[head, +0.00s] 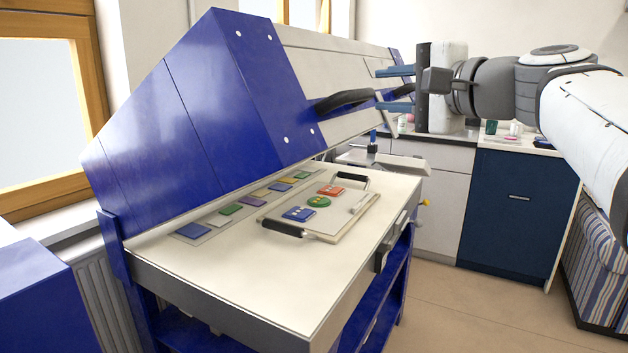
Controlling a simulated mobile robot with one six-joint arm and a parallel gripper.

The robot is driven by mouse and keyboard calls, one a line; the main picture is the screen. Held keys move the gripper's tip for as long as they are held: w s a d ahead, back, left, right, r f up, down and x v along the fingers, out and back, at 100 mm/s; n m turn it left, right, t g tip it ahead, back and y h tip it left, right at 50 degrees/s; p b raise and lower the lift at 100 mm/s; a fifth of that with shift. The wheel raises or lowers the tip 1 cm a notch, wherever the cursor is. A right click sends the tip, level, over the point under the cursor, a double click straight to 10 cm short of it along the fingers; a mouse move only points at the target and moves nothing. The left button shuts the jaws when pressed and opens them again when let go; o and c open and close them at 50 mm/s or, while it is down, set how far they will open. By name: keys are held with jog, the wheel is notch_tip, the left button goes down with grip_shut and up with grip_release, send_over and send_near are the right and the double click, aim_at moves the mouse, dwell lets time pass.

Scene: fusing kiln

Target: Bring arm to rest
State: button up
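My arm (585,105) reaches in from the right edge. The fingers overlap the far end of the kiln lid (215,90) in the picture. A black curved lid handle (343,100) is just left of the fingers; I cannot tell how near it is in depth. The blue lid is tilted up over the pale kiln bed (270,285).
A white board (335,225) with black handles lies on the bed, bearing red, green and blue pieces. A strip of coloured tiles (194,231) lies behind it. A dark blue cabinet (515,215) and striped seat (597,265) stand right. Floor between is clear.

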jog(key=s+d+f+n+g+h+p, duration=0.2)
jog(key=s+f+n+g+h+p, duration=0.3)
jog(key=s+f+p, duration=0.3)
jog(key=s+d+f+n+g+h+p, duration=0.1)
jog(key=s+f+n+g+h+p, duration=0.4)
jog(key=s+f+p, duration=0.4)
notch_tip(320, 180, down, 6)
jog(key=g+p, duration=0.1)
jog(key=p, duration=0.1)
jog(key=shift+d+n+p, duration=0.3)
jog(key=shift+d, duration=0.05)
jog(key=shift+r, duration=0.1)
